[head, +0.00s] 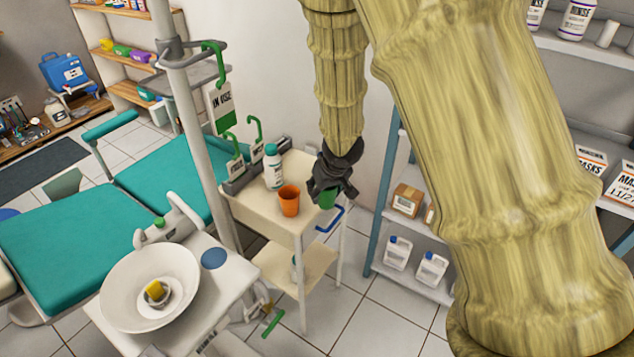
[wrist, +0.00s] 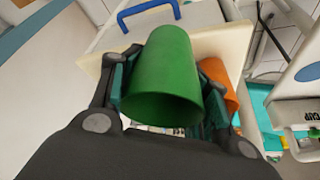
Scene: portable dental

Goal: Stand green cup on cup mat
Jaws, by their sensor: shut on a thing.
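The green cup (head: 327,198) is held in my gripper (head: 332,180) at the right end of the cream trolley. In the wrist view the green cup (wrist: 162,75) sits between the two fingers of my gripper (wrist: 165,92), which are shut on it. In the head view the gripper hides most of the cup, and its height above the trolley top is hard to tell. The cup mat (head: 214,258) is a flat blue disc, bare, on the white basin unit at lower left. It also shows at the right edge of the wrist view (wrist: 309,72).
An orange cup (head: 289,200) stands on the trolley (head: 246,207) just left of my gripper, with a white bottle (head: 273,170) behind it. A white bowl (head: 120,296) lies left of the mat. A pole (head: 195,130) rises behind the basin unit. Shelves stand at right.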

